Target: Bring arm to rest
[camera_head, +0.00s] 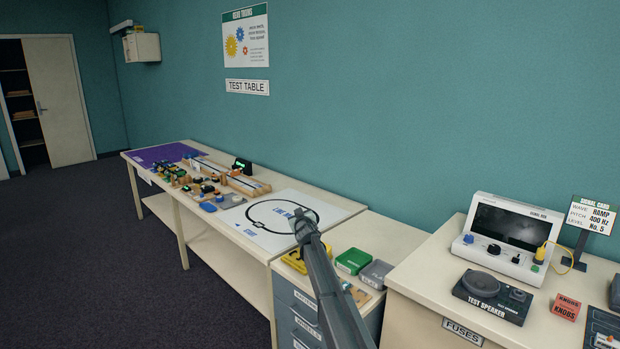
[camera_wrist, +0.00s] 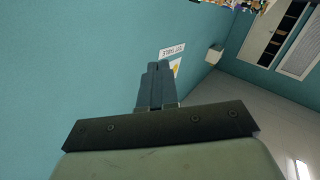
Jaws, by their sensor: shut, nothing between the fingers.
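My arm reaches up from the bottom of the head view, and its end shows near the white line board (camera_head: 262,221) on the test table. My gripper (camera_wrist: 158,68) shows in the wrist view with its two fingers together, shut and empty. In that view it points toward the teal wall (camera_wrist: 90,60) and partly covers the "TEST TABLE" sign (camera_wrist: 173,50). In the head view the fingers are too small to make out clearly.
The test table (camera_head: 232,258) holds several small parts and a purple mat (camera_head: 160,154). A drawer unit with a green box (camera_head: 353,260) stands beside my arm. At right, a bench carries a signal box (camera_head: 505,235) and test speaker (camera_head: 492,295). The floor (camera_head: 70,260) at left is clear.

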